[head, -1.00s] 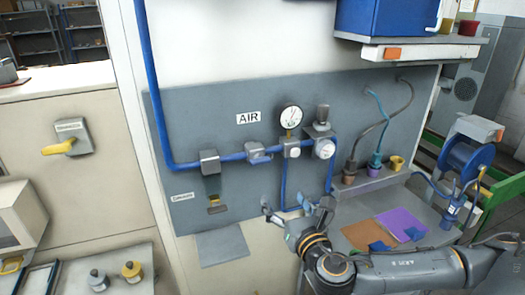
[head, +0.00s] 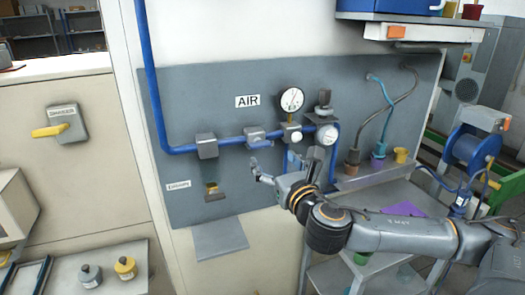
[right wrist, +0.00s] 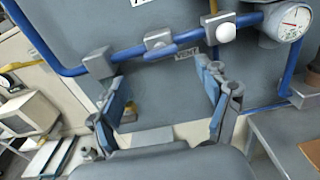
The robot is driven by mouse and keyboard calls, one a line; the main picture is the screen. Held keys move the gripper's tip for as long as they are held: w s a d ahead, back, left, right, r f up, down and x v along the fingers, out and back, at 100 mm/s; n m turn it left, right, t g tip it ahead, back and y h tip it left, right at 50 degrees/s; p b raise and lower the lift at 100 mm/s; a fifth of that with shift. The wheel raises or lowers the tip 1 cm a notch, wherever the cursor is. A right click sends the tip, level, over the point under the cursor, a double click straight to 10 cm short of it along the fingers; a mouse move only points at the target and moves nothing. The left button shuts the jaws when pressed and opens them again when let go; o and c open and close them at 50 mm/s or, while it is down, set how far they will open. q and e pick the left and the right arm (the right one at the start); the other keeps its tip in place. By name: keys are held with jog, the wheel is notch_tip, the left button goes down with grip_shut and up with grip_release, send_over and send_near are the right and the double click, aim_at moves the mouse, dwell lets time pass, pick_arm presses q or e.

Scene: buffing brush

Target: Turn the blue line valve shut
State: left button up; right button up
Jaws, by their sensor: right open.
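A small grey valve body with a blue lever (head: 257,138) sits on the horizontal blue pipe, below the AIR label. In the right wrist view the valve (right wrist: 159,42) shows its blue lever lying roughly along the pipe. My right gripper (head: 284,164) is below and slightly right of the valve in the head view. In the right wrist view its two blue-padded fingers (right wrist: 160,76) are spread wide and empty, with the valve beyond and above the gap. They appear apart from the valve. My left gripper is not in view.
A round gauge (head: 291,99) and a regulator with a dial (head: 327,134) are right of the valve. A grey block (head: 207,146) is on the pipe to the left. A yellow-handled switch (head: 62,128) is farther left. A shelf with cups (head: 401,156) is at right.

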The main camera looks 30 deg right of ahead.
aim_at(261, 146)
jog(key=p+x, duration=0.2)
jog(key=x, duration=0.4)
jog(key=shift+w+r, duration=0.1)
jog(key=shift+w, duration=0.25)
jog(key=shift+x, duration=0.8)
jog(key=c, duration=1.2)
jog(key=shift+o, duration=0.2)
